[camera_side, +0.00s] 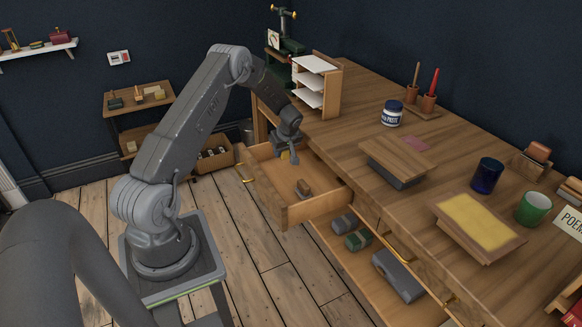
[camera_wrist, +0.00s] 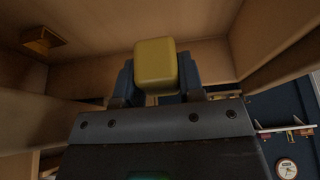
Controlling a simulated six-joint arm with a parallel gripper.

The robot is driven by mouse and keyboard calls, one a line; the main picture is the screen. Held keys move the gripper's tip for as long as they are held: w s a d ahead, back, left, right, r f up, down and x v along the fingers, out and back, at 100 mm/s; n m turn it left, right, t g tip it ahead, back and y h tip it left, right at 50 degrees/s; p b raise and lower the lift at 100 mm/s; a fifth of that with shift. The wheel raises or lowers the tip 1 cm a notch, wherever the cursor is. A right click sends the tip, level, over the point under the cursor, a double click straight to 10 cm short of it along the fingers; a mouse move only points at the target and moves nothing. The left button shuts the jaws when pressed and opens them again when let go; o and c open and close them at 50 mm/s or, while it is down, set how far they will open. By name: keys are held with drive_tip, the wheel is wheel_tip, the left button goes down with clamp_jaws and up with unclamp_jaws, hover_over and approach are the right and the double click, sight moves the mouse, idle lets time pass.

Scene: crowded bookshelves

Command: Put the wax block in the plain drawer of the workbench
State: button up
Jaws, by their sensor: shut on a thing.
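The wax block (camera_wrist: 157,64), a yellow block with rounded edges, is held between the two fingers of my gripper (camera_wrist: 158,88) in the wrist view. In the side view the wax block (camera_side: 285,156) shows as a small yellow patch under my gripper (camera_side: 290,153). My gripper is shut on it, over the far part of an open upper wooden drawer (camera_side: 322,206) of the workbench (camera_side: 345,140). Whether the block touches the drawer floor cannot be told. A small brown object (camera_side: 303,189) lies in the drawer, apart from my gripper; a brown object (camera_wrist: 42,40) also shows in the wrist view.
Drawer walls stand close around my gripper. A lower drawer, also open, holds a green object (camera_side: 358,240) and a grey case (camera_side: 398,275). On the benchtop are a paper rack (camera_side: 331,92), a paste jar (camera_side: 392,113), a blue cup (camera_side: 487,175) and a green cup (camera_side: 534,207).

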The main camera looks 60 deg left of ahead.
sight(282, 168)
drive_tip(key=shift+f, duration=2.8)
drive_tip(key=shift+f, duration=0.1)
drive_tip(key=o, duration=0.9)
